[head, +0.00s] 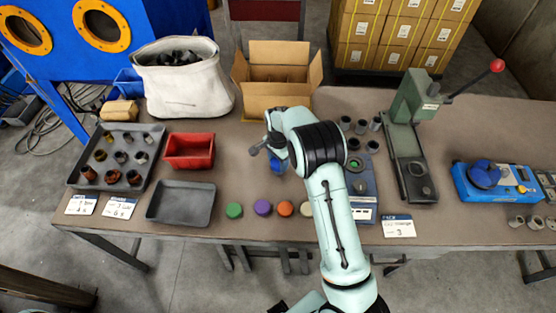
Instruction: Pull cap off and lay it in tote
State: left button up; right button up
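Several round, flat cap-like discs lie in a row near the table's front edge: green (234,210), purple (263,207), orange (285,208) and a pale one (307,208). A small blue piece (278,165) shows just under my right wrist; I cannot tell what it is or whether it is held. My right gripper (258,148) reaches over the table's middle, its fingers small and partly hidden by my wrist. A white soft-sided tote (182,95) with dark pieces inside stands at the back left. A red open bin (170,152) is in front of it. My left gripper is not visible.
A dark tray (72,178) of small cylinders and an empty grey tray (181,204) are at left. An open cardboard box (277,100) stands at the back. A blue-grey device (361,190), a green lever press (405,130) and a blue fixture (487,180) are at right.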

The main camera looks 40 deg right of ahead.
jog(key=shift+c, duration=1.4)
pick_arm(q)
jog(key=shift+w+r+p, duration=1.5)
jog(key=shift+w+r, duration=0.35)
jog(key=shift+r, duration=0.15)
pick_arm(e)
jog(key=shift+r, duration=3.55)
jog(key=shift+r, duration=0.25)
notch_tip(320, 180, up, 4)
jog(key=a+n, duration=0.1)
jog(key=a, duration=0.1)
jog(key=s+a+f+n, duration=0.1)
jog(key=a+f+n, duration=0.1)
jog(key=a+n, duration=0.55)
jog(key=s+a+f+n, duration=0.1)
jog(key=a+f+n, duration=0.2)
jog(key=a+n, duration=0.5)
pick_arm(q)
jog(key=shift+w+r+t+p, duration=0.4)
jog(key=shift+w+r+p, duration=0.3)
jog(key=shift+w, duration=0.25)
pick_arm(e)
jog(key=w+a+r+m, duration=0.4)
jog(key=a+m, duration=0.1)
jog(key=a, duration=0.1)
jog(key=w+a+r+m, duration=0.3)
jog(key=a+r+m, duration=0.1)
jog(key=a, duration=0.3)
jog(key=shift+w+a+r+m, duration=0.15)
jog(key=shift+w+r+m, duration=0.2)
